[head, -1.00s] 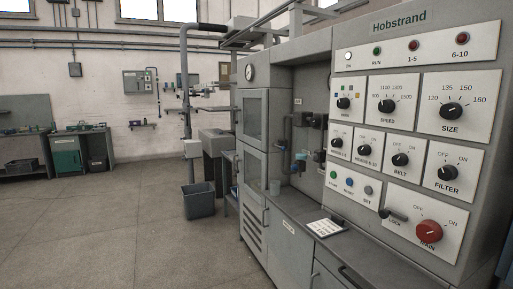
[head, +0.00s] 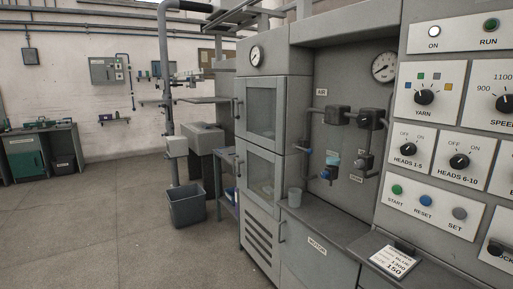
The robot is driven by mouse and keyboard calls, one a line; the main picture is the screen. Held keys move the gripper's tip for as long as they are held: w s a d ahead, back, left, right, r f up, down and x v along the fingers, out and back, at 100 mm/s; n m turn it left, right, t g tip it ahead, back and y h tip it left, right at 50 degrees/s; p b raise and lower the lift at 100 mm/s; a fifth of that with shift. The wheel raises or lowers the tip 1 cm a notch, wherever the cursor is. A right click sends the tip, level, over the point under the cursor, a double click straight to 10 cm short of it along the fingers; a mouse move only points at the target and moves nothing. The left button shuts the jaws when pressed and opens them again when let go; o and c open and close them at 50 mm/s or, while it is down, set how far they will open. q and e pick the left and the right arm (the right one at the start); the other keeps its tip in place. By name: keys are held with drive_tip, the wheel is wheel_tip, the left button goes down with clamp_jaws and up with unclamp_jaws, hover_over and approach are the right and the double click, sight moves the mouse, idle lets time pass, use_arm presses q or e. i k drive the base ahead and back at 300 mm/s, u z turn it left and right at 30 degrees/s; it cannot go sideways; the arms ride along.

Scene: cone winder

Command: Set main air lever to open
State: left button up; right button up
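The air piping (head: 325,112) runs on the back wall of the grey machine's recess, under a small label reading AIR (head: 321,92). A small blue handle (head: 308,151) sits on the left vertical pipe; it may be the main air lever, but its label and setting are too small to read. Neither of my grippers is in view.
A round gauge (head: 384,67) hangs in the recess. The control panel (head: 440,150) fills the right side. A grey bin (head: 187,206) stands on the floor, which is open at left.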

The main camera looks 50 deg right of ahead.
sight(309, 151)
drive_tip(key=z, duration=0.1)
drive_tip(key=i, duration=1.25)
drive_tip(key=z, duration=1.1)
drive_tip(key=i, duration=0.8)
drive_tip(key=z, duration=0.65)
